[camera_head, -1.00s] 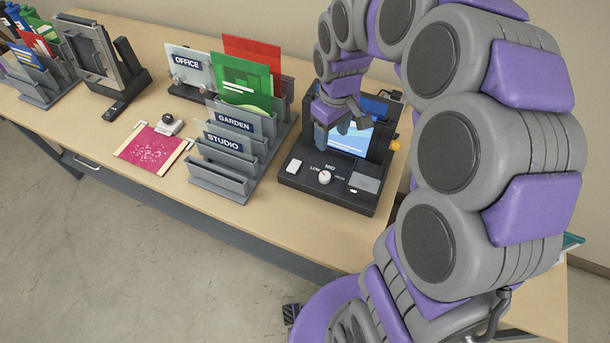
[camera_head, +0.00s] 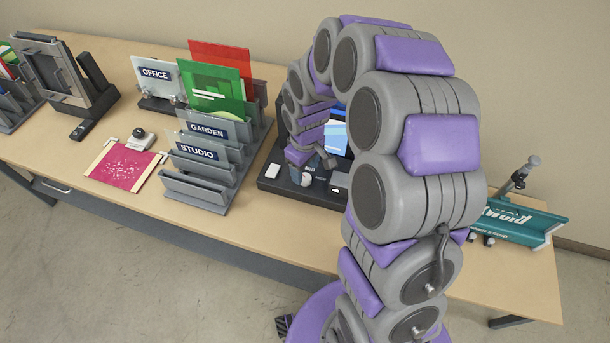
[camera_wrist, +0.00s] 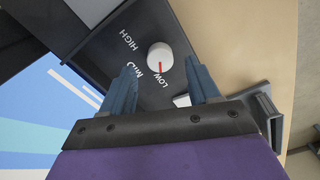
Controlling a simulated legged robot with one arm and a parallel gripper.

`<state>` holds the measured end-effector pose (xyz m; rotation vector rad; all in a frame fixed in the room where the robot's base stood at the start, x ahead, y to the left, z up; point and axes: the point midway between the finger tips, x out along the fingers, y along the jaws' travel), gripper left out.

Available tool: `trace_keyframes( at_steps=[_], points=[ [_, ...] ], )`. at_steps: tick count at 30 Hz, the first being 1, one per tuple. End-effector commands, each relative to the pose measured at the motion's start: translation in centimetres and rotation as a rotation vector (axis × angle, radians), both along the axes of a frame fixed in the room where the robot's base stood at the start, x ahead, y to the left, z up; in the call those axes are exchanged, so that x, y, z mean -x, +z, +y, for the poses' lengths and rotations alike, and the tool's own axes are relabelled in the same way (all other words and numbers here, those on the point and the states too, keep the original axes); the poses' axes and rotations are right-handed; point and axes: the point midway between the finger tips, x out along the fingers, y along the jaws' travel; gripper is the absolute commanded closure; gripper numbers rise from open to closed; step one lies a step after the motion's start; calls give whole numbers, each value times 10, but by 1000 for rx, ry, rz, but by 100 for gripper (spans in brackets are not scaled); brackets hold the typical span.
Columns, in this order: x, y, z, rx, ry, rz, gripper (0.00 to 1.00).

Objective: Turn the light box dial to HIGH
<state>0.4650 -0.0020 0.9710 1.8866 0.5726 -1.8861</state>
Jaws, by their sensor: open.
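The light box (camera_head: 272,186) stands on the table, partly hidden behind my arm in the head view. Its white round dial (camera_wrist: 159,56) has a red mark on the side nearest my gripper, toward the LOW lettering (camera_wrist: 166,80). The HIGH lettering (camera_wrist: 130,40) is to the dial's left in the wrist view. The dial also shows in the head view (camera_head: 306,180). My gripper (camera_wrist: 160,76) is open and empty, its blue fingers apart, with the dial just beyond and between the tips. Contact with the dial is not visible.
The rack (camera_head: 207,192) marked GARDEN and STUDIO stands left of the light box. A white switch (camera_head: 272,171) sits on the box's left. The lit blue and white screen (camera_wrist: 50,115) rises behind the dial. A teal device (camera_head: 515,222) lies at the right.

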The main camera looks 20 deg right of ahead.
Motion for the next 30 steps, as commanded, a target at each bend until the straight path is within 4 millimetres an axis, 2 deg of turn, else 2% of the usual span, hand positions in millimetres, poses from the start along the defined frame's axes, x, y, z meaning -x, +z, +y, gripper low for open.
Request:
trace_keyframes(
  at_steps=[1,6,18,30],
  points=[
    [1,-9,0,1,0,3,39],
    [1,-26,0,1,-1,4,39],
    [0,-30,0,1,0,1,40],
    [0,-30,0,1,0,1,78]
  ],
)
